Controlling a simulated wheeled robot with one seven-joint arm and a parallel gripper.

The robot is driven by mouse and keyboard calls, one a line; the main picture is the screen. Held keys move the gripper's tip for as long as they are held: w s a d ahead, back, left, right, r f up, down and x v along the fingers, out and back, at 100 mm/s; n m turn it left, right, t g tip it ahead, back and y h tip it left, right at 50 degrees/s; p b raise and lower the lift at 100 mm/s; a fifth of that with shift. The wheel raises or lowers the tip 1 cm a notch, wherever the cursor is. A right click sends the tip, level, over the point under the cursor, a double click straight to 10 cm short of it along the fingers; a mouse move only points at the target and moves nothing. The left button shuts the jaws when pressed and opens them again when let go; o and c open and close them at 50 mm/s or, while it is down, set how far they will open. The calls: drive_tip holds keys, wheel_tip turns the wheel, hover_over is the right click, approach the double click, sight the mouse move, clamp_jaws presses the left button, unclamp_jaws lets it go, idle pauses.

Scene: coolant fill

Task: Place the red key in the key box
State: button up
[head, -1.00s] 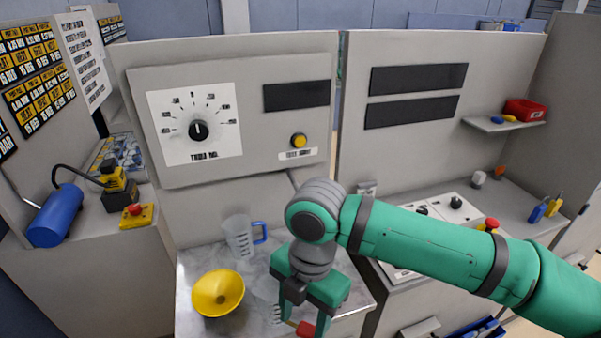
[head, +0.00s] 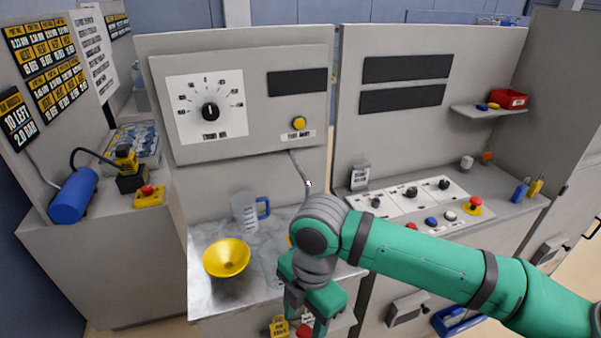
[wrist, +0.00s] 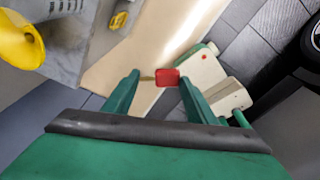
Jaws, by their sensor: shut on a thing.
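My gripper (head: 304,316) is shut on the red key, low at the bottom of the head view and by the front edge of the steel counter. The key's red head (wrist: 168,77) shows between the fingertips in the wrist view, with a thin tan shaft beside it. In the head view only a red bit of the key (head: 304,331) shows below the fingers. I cannot tell for sure which thing is the key box. A small red open box (head: 508,98) stands on the shelf at the upper right, apart from my gripper.
A yellow funnel (head: 227,258) and a measuring jug (head: 246,211) stand on the steel counter (head: 205,295). A yellow object (head: 279,326) is just left of my fingers. The control panel (head: 408,205) with knobs lies to the right. Dark floor tiles show in the wrist view.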

drive_tip(key=w+f+m, duration=0.3)
drive_tip(key=f+m, duration=0.5)
drive_tip(key=f, duration=0.5)
drive_tip(key=w+f+m+t, duration=0.1)
drive_tip(key=w+f+m, duration=0.1)
drive_tip(key=f+m, duration=0.7)
drive_tip(key=w+f+m+t+h, duration=0.1)
drive_tip(key=w+f+m, duration=0.2)
drive_tip(key=f+m, duration=0.6)
wheel_tip(320, 180, down, 10)
drive_tip(key=shift+w+a+r, duration=0.2)
drive_tip(key=shift+w+a, duration=0.05)
drive_tip(key=shift+w, duration=0.1)
